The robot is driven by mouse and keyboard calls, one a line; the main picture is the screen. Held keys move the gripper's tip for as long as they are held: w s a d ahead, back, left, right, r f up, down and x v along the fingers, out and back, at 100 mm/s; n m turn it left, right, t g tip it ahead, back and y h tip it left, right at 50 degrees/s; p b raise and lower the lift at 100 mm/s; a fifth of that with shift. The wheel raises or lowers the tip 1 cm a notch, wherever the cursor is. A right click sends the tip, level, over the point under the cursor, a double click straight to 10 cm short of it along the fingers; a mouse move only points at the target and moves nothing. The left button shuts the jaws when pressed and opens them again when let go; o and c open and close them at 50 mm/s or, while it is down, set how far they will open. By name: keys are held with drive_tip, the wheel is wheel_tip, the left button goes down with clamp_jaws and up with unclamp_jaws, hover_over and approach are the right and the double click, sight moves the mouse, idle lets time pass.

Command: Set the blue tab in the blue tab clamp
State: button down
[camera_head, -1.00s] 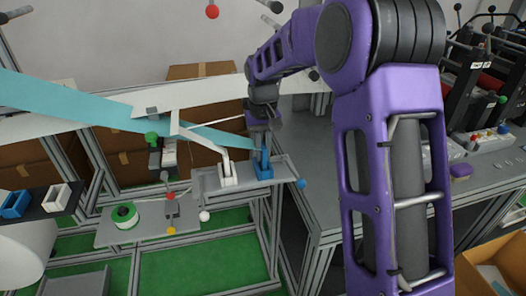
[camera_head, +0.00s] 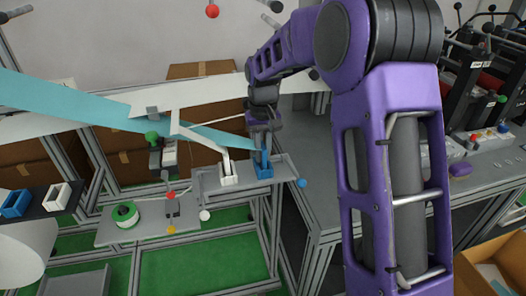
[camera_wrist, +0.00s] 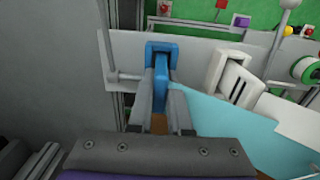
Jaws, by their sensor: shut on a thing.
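The blue tab (camera_wrist: 161,88) is the end piece of the light blue strip (camera_wrist: 225,118). My gripper (camera_wrist: 162,97) is shut on it, one grey finger on each side. In the wrist view the far end of the tab lies within the open mouth of the blue tab clamp (camera_wrist: 151,52); I cannot tell how deep it sits. In the head view the clamp (camera_head: 263,172) stands on a grey shelf, with my gripper (camera_head: 263,143) just above it and the strip (camera_head: 75,100) running in from the left. The fingertips are small and partly hidden there.
A white clamp (camera_head: 228,180) with a white strip end in it stands close left of the blue one. A green-and-white roll (camera_head: 124,214) sits on a lower plate. A bench stands at right.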

drive_tip(key=shift+f, duration=0.1)
drive_tip(key=c, duration=0.8)
unclamp_jaws()
drive_tip(key=shift+o, duration=0.2)
